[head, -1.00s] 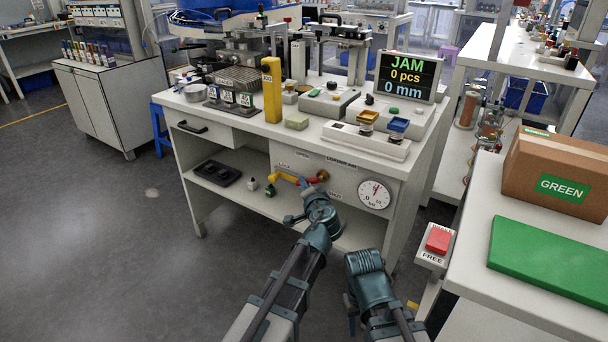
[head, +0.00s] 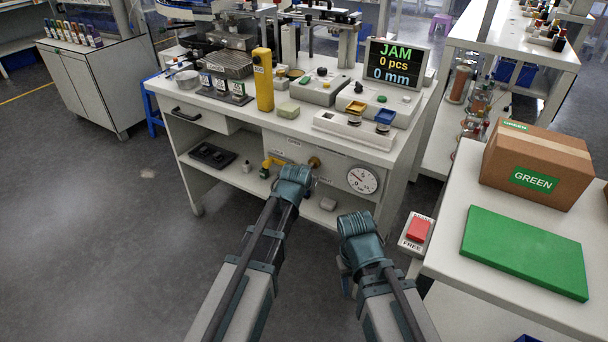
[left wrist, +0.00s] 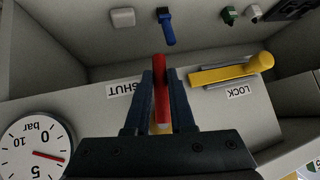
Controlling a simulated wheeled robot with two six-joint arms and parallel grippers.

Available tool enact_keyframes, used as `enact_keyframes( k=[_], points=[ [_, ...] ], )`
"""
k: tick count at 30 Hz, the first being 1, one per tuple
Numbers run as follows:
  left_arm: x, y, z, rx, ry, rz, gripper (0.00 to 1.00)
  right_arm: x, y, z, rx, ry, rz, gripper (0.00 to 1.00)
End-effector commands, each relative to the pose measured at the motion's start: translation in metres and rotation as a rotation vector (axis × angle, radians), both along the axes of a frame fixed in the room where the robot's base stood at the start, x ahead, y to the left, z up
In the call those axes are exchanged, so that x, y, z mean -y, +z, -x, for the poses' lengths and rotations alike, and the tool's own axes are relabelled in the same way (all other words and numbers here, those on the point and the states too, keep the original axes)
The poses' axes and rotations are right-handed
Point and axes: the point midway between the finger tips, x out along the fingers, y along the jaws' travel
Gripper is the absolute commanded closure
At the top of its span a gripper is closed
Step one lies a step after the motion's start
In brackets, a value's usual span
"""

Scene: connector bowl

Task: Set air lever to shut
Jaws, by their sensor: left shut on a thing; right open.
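The air lever has a red handle (left wrist: 161,92), which stands between my left gripper's (left wrist: 160,78) dark fingers in the left wrist view. The fingers are shut on it. The handle lies beside the SHUT label (left wrist: 125,89), with its brass pivot (left wrist: 161,128) partly hidden by my gripper. In the head view my left wrist hides the handle; the brass hub (head: 315,162) shows just right of it. A yellow lock piece (left wrist: 235,70) sits near the LOCK label (left wrist: 228,92). My right gripper (head: 346,285) hangs open and apart from the bench, its fingers poorly visible.
A pressure gauge (head: 362,180) is right of the lever. The display (head: 396,66) reads JAM, 0 pcs, 0 mm. Small items, including a blue one (left wrist: 166,26), lie on the lower shelf. A red FREE button (head: 418,230) and green board (head: 525,252) are at right.

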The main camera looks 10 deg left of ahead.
Motion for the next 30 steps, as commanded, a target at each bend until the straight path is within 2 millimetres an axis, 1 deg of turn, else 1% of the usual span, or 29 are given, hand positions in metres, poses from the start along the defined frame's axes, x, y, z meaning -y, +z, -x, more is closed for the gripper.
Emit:
enact_keyframes(
  k=[6, 12, 29, 30],
  points=[
    [0.0042, -0.0002, 0.0022, -0.048, 0.0, 0.102, 1.0, -0.0002, 0.0061, 0.0, 0.0, 0.0, -0.001, 0.5],
    [0.0063, -0.0005, 0.0035, -0.071, 0.0, 0.153, 1.0, -0.0003, 0.008, 0.0001, -0.001, 0.0, -0.002, 0.5],
    [0.008, -0.0005, 0.0045, -0.08, 0.0, 0.175, 1.0, -0.0004, 0.0086, 0.0001, -0.001, 0.0, -0.002, 0.5],
    [0.0079, -0.0005, 0.0045, -0.079, 0.0, 0.175, 0.71, -0.0004, 0.0086, 0.0001, -0.001, 0.0, -0.002, 0.5]
  ],
)
